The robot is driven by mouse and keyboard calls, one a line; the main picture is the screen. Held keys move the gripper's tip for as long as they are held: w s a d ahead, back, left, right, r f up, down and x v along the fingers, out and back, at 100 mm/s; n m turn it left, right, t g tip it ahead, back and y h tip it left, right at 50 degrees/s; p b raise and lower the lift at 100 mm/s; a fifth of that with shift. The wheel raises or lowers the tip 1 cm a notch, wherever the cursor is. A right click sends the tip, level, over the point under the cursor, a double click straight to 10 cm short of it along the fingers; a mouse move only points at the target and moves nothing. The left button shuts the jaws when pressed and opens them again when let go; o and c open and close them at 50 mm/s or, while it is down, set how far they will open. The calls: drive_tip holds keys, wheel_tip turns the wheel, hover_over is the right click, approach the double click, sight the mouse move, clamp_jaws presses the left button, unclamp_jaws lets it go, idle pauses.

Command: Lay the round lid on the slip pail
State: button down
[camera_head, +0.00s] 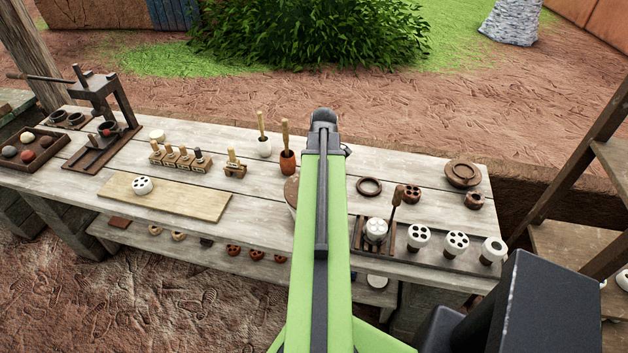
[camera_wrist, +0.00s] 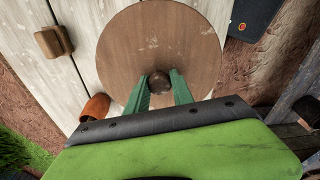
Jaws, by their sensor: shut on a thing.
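The round lid (camera_wrist: 155,30) is a flat brown wooden disc with a dark round knob in its middle. In the wrist view, the two green fingers of my gripper (camera_wrist: 160,85) are shut on the knob from both sides. In the head view, only a slice of the lid (camera_head: 291,188) shows at the left edge of my green arm, over the plank table. My arm hides the rest of it and the gripper. I cannot make out the slip pail; the lid and my arm cover that area. I cannot tell the lid's height.
A terracotta pot (camera_head: 287,163) with a wooden handle stands just beyond the lid, beside a white pot (camera_head: 264,148). A dark ring (camera_head: 369,187) lies right of my arm. A dark tray (camera_head: 463,252) with white pierced pieces is at right. A pale board (camera_head: 190,205) lies left.

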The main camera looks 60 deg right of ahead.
drive_tip(key=c, duration=1)
unclamp_jaws()
drive_tip(key=shift+r, duration=0.15)
drive_tip(key=r+p, duration=0.7)
drive_tip(key=s+r+p, duration=0.1)
drive_tip(key=r+p, duration=0.6)
drive_tip(key=p, duration=0.1)
drive_tip(key=d+r+p, duration=0.1)
drive_tip(key=r+p, duration=0.6)
drive_tip(key=r, duration=0.1)
drive_tip(key=shift+s, duration=0.4)
